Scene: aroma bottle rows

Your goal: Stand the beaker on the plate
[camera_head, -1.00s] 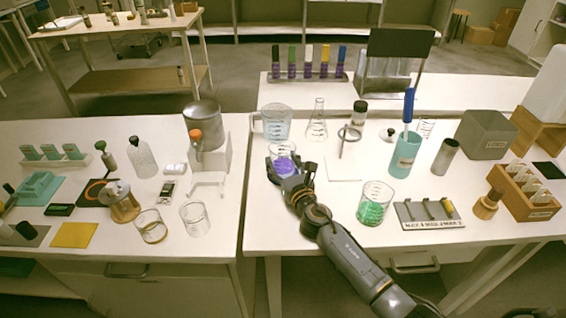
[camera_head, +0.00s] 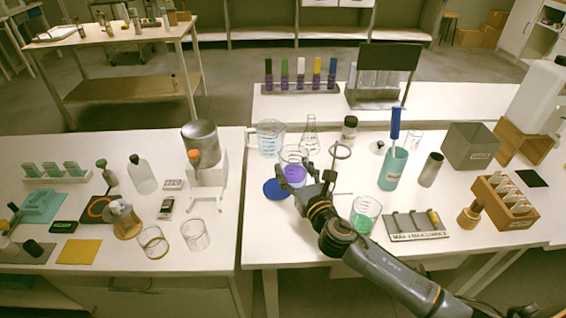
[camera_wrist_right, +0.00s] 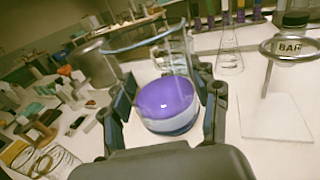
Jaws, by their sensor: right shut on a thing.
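My right gripper (camera_head: 299,182) is shut around a clear glass beaker (camera_head: 293,153) with purple liquid in its lower part. The beaker stands nearly upright between both fingers; it also shows in the right wrist view (camera_wrist_right: 165,100). I cannot tell whether its bottom touches anything. A round, flat blue plate (camera_head: 275,189) lies on the right-hand table, just left of and in front of the beaker. The beaker is not over the middle of it. My left gripper is not in view.
Behind the beaker stand a measuring jug (camera_head: 268,138) and a conical flask (camera_head: 309,133). To the right are a ring stand (camera_head: 341,151) and a beaker of green liquid (camera_head: 365,214). A teal container (camera_head: 392,170) with a blue-handled tool stands farther right. The table front left of my arm is clear.

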